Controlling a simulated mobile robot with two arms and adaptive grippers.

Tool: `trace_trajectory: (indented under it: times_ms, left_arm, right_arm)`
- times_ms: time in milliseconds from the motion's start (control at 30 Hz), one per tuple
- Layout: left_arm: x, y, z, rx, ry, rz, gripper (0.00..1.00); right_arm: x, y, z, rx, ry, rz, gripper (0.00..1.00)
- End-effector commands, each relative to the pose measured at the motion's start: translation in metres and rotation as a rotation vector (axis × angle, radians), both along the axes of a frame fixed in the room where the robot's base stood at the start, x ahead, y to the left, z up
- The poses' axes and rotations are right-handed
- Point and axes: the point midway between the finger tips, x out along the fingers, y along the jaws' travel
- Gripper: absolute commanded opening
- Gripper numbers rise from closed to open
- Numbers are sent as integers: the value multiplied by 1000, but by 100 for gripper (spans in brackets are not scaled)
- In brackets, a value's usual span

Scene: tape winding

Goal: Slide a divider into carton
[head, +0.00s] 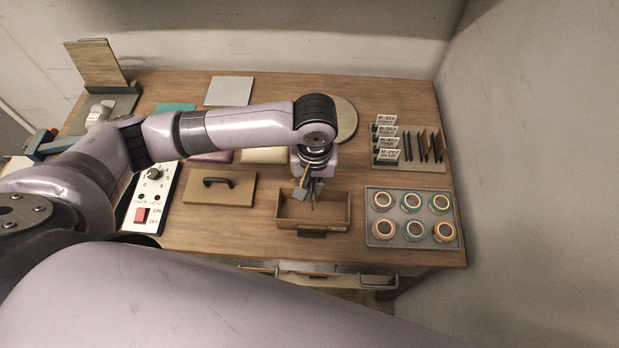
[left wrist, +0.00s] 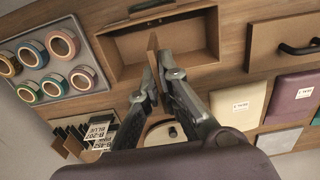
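The open brown carton (head: 335,225) stands near the front of the bench, and it also shows at the top of the left wrist view (left wrist: 104,50). My left gripper (head: 314,188) points down over it. In the left wrist view its fingertips (left wrist: 157,76) are closed on a thin brown divider (left wrist: 152,48). The divider stands on edge and overlaps the carton interior. I cannot tell whether its lower edge touches the carton floor. More dividers (head: 431,146) stand in a rack at the right. My right gripper is not in view.
A grey tray of tape rolls (head: 412,217) lies right of the carton. A brown lid with a dark handle (head: 219,188) lies to its left, beside a switch panel (head: 152,198). Labelled cards (head: 386,138) stand behind the tray. A wall closes the right side.

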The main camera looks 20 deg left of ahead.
Motion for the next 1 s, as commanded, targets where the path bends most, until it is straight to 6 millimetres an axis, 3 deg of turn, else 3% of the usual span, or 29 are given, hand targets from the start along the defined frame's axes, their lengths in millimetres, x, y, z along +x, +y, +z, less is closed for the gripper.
trace_trajectory:
  times_ms: [167, 733, 1000]
  left_arm:
    - [0, 0, -9, -1, -1, -1, 0]
    - [0, 1, -38, 1, -1, -3, 0]
    - [-1, 0, -54, 1, 1, -1, 0]
  right_arm:
    - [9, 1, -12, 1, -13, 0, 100]
    - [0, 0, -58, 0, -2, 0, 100]
    - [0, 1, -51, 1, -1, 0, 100]
